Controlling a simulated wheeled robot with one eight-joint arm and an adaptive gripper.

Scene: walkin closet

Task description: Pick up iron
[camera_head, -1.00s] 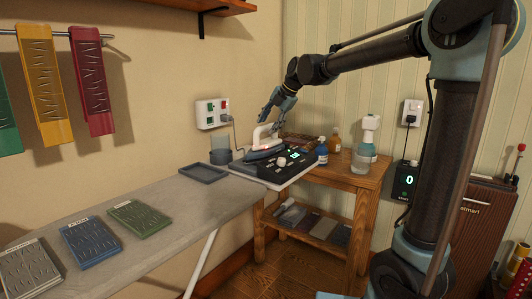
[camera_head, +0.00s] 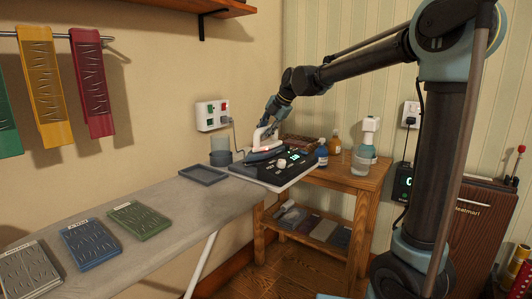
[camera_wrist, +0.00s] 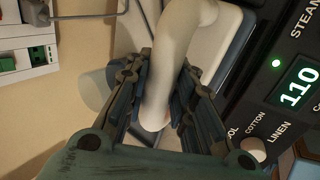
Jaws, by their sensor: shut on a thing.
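The iron (camera_head: 263,147) has a white handle and a dark lower body. It stands at the far end of the grey board, on or beside a black control panel (camera_head: 270,171) with a lit display. In the wrist view the pale handle of the iron (camera_wrist: 182,45) runs between the fingers. My gripper (camera_head: 267,130) is at the handle from above, and in the wrist view my gripper (camera_wrist: 166,80) is closed around it, one finger on each side. The iron's underside is hidden, so I cannot tell whether it touches its support.
Bottles (camera_head: 362,158) stand on the wooden table (camera_head: 372,183) right of the panel. A wall socket (camera_head: 212,115) with a plug is just left of the iron.

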